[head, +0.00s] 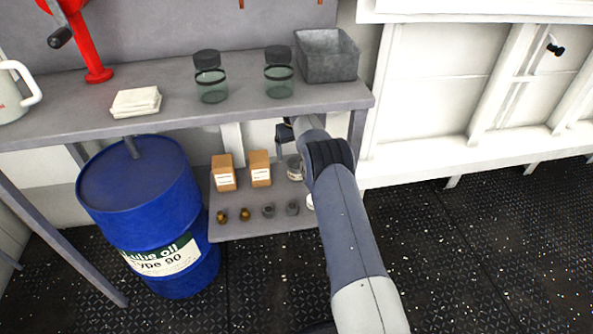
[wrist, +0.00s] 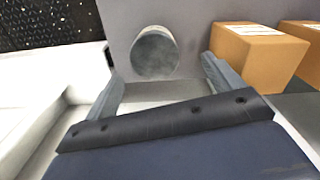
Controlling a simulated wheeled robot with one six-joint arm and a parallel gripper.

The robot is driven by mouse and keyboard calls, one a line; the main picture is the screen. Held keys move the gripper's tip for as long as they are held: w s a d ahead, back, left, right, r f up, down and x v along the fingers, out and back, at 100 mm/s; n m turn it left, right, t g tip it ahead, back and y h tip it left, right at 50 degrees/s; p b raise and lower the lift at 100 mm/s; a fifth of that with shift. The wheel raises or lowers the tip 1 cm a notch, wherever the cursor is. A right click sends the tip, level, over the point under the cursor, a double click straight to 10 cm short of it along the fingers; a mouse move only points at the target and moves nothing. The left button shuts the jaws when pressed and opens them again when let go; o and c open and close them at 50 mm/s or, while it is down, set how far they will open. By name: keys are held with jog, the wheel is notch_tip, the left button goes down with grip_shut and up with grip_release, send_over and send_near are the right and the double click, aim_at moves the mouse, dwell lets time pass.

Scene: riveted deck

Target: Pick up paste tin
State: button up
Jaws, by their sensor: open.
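A round grey-topped tin with a pale side, which looks like the paste tin (wrist: 155,53), stands on the shelf in the wrist view. In the head view the tin (head: 294,170) stands right of the cardboard boxes, partly covered by my arm. My gripper (wrist: 162,72) is open in the wrist view, one finger to each side of the tin's line. The tin shows just beyond the fingertips, in the gap, and I see no contact.
Two cardboard boxes (head: 224,172) stand beside the tin on the low shelf (head: 260,228). Several small fittings (head: 268,210) line its front. A blue drum (head: 150,215) stands left. The workbench (head: 190,108) overhangs the shelf, with jars (head: 211,84) and a grey bin (head: 328,62) on it.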

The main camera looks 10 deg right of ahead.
aim_at(297, 162)
jog(key=f+b, duration=0.1)
jog(key=f, duration=0.1)
jog(key=f+b, duration=0.1)
jog(key=f, duration=0.2)
jog(key=f+b, duration=0.1)
jog(key=f, duration=0.1)
jog(key=shift+w+d+f, duration=0.1)
jog(key=shift+d+f, duration=0.1)
jog(key=shift+d, duration=0.2)
jog(key=shift+r, duration=0.1)
jog(key=c, duration=1.2)
